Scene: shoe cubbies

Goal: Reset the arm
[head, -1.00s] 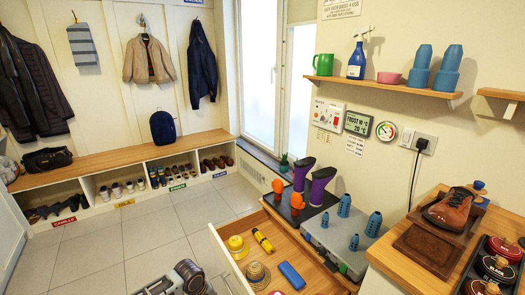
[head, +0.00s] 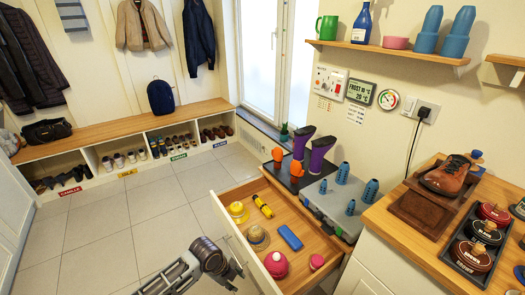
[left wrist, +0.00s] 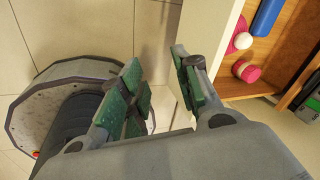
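My left gripper (head: 233,274) is low in the head view, in front of the open drawer (head: 244,238) and to its left. In the left wrist view its green-padded fingers (left wrist: 160,88) stand apart with nothing between them. The drawer's wall and several of its contents show at the upper right of that view. My right gripper is not in view.
A counter (head: 395,222) with a brown shoe (head: 447,177) is right. The tiled floor (head: 110,235) is clear left.

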